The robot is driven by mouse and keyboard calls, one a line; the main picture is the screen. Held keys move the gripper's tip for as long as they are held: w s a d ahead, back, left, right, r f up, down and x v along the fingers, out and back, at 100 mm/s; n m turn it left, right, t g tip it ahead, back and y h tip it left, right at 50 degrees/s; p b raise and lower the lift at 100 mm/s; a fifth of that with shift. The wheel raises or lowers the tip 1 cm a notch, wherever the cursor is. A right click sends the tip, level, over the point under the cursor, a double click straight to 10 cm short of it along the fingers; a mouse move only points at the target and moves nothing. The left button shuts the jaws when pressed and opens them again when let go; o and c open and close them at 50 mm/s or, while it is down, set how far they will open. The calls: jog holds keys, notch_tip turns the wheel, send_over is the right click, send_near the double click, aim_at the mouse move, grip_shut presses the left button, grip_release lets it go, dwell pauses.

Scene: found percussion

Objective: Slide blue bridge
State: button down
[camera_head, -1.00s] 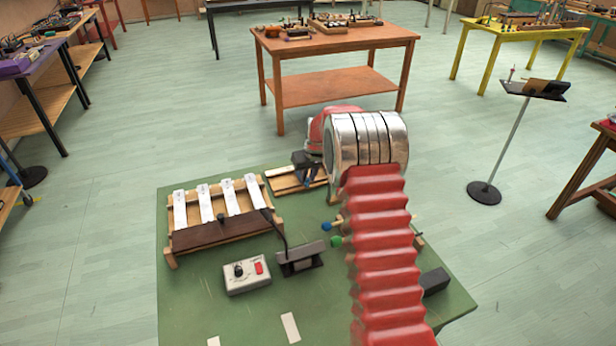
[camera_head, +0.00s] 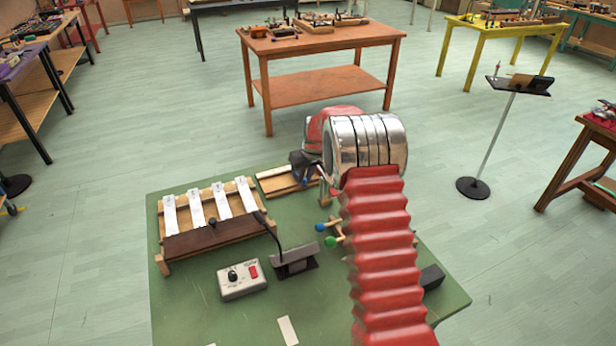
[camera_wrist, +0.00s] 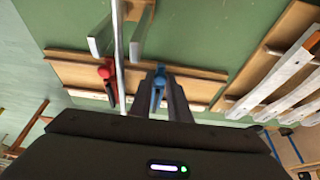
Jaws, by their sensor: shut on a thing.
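The blue bridge (camera_wrist: 158,88) sits between the dark jaws of my gripper (camera_wrist: 159,92) in the wrist view. My gripper is shut on it, over a long wooden board (camera_wrist: 205,88). A red bridge (camera_wrist: 107,70) stands on the board to the left, beside a thin metal strip (camera_wrist: 122,60) that runs across the board. In the head view my gripper (camera_head: 303,166) is at the right part of the wooden board (camera_head: 272,184) on the green table (camera_head: 200,300). My red arm covers part of the table there.
A xylophone-like rack with white bars (camera_head: 222,203) stands left of the board. A grey control box (camera_head: 241,280), a black microphone base (camera_head: 295,263) and mallets with blue and green heads (camera_head: 330,241) lie nearer. A music stand (camera_head: 518,84) is off to the right.

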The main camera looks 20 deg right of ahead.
jog(key=shift+d, duration=0.35)
jog(key=c, duration=1.7)
grip_release()
jog(key=shift+o, duration=0.2)
